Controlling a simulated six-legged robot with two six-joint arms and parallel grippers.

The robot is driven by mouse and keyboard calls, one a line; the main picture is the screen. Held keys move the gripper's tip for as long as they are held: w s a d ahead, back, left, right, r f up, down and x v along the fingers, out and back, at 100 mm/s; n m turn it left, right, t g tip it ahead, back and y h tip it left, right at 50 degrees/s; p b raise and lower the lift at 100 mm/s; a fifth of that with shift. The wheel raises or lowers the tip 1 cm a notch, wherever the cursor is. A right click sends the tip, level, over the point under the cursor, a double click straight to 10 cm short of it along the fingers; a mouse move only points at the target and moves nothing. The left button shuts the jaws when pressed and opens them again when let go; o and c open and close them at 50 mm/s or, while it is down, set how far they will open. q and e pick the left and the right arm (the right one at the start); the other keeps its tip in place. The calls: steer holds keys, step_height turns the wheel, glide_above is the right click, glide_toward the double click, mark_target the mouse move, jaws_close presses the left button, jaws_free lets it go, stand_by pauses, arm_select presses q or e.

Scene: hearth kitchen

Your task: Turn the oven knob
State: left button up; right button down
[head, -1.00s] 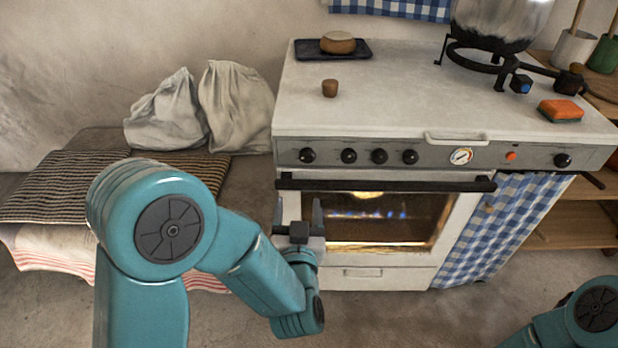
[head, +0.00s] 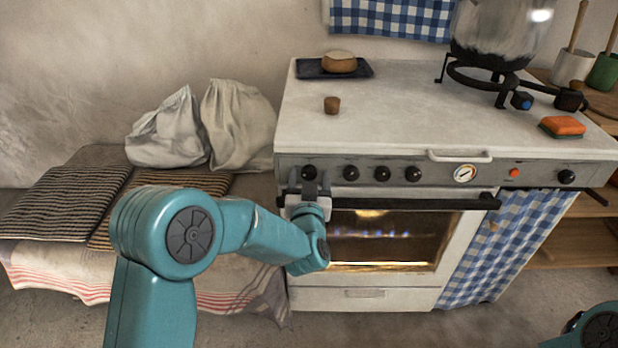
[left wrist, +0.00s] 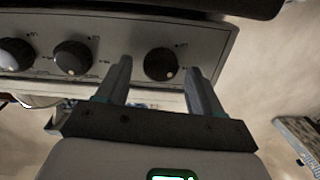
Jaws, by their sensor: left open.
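The white oven's grey front panel (head: 340,170) carries a group of black knobs on the left and one knob (head: 567,177) at the far right. My left gripper (head: 309,184) is open at the leftmost knob (head: 309,172), one finger on each side of it in the picture. In the left wrist view, which looks turned over, that knob (left wrist: 160,65) shows between the two spread fingertips. I cannot tell whether the fingers touch it. Two neighbouring knobs show to its left there. My right gripper is out of view; only part of my right arm shows.
The dark oven door handle (head: 400,204) runs just below the panel. A round gauge (head: 465,173) and a towel rail (head: 460,156) are further right. A bench with sacks (head: 238,125) stands left of the oven. A pot (head: 500,35) and an orange sponge (head: 562,125) are on top.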

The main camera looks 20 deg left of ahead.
arm_select(q)
steer(key=shift+w+a, duration=0.15)
steer(key=shift+w, duration=0.25)
steer(key=c, duration=1.1)
steer(key=shift+o, duration=0.2)
steer(key=shift+f+n+b, duration=0.15)
steer(key=shift+n+b, duration=0.35)
steer(key=shift+b, duration=0.3)
steer(key=n+b, duration=0.8)
steer(key=b, duration=0.2)
steer(key=shift+a+f+n, duration=0.1)
steer(key=shift+f+n, duration=0.05)
steer(key=shift+n, duration=0.15)
steer(key=n+b, duration=0.3)
steer(key=n, duration=0.1)
steer(key=shift+b, duration=0.3)
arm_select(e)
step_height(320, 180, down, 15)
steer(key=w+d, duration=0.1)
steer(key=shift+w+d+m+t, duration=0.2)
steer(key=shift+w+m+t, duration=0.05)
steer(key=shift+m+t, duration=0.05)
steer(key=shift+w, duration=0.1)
